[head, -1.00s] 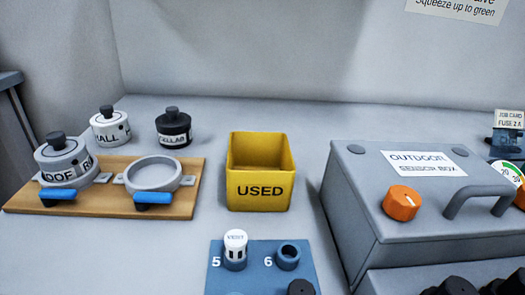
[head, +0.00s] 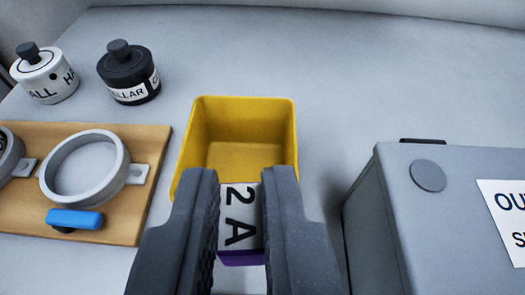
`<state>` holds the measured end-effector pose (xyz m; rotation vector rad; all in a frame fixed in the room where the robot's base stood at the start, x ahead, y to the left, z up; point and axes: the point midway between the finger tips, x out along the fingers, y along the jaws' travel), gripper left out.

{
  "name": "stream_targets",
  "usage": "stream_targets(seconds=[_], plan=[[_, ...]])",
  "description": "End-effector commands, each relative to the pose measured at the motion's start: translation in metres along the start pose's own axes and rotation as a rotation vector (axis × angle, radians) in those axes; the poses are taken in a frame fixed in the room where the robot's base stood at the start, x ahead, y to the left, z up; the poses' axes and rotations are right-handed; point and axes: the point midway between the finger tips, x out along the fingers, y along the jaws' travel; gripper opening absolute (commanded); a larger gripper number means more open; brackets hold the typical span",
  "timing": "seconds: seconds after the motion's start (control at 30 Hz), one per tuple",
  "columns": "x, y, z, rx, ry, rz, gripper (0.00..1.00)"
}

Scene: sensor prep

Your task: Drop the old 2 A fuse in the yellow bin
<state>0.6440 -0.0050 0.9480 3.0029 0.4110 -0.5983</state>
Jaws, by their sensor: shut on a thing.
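The yellow bin (head: 240,107) stands on the bench in the upper middle of the head view, and the inside that shows looks empty. My gripper (head: 241,190) is shut on the 2 A fuse (head: 240,222), a white block with black "2 A" lettering and a purple end. The fuse sits between the two dark fingers, in front of the bin's near side in the picture. The fingers and fuse hide the bin's front face. I cannot tell the height of the fuse above the bin.
A wooden board (head: 150,190) with a grey ring clamp (head: 118,185) and blue lever lies left. A black canister (head: 130,85) and a white canister (head: 48,85) stand behind it. The grey sensor box (head: 395,190) is close on the right. Bench behind the bin is clear.

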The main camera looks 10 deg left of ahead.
Motion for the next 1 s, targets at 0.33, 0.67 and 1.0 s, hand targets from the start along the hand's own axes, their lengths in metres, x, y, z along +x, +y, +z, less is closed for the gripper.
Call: stream_targets(seconds=[0.33,0.67,1.0], plan=[[0.007,-0.013,0.001,-0.031,-0.011,-0.078,0.00],[0.004,-0.003,0.005,-0.149,-0.021,-0.354,0.00],[-0.023,-0.004,-0.013,-0.271,-0.009,-0.646,0.00]])
